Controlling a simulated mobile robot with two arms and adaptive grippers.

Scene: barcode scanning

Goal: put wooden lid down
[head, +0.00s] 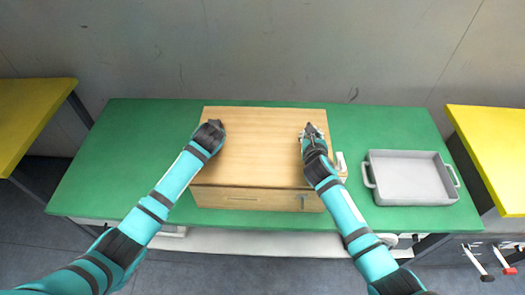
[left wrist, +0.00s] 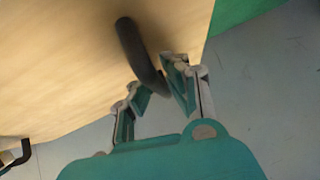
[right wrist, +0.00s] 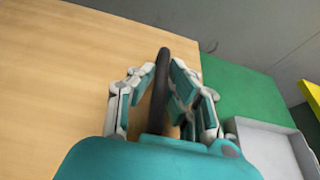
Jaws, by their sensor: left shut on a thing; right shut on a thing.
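The wooden lid (head: 262,145) lies flat at the top of a wooden box (head: 245,198) on the green table; whether a gap separates them I cannot tell. A dark curved handle (left wrist: 138,50) on the lid shows in the left wrist view, and my left gripper (left wrist: 160,80) is shut on it. Another dark handle (right wrist: 163,75) shows in the right wrist view, and my right gripper (right wrist: 155,85) is shut on it. In the head view my left gripper (head: 214,124) is at the lid's left side and my right gripper (head: 311,130) at its right side.
A grey tray (head: 411,196) with side handles stands on the green table (head: 110,160), right of the box. A small white object (head: 341,163) sits by the box's right side. Yellow tables (head: 30,115) stand at both sides. The green table's left part is clear.

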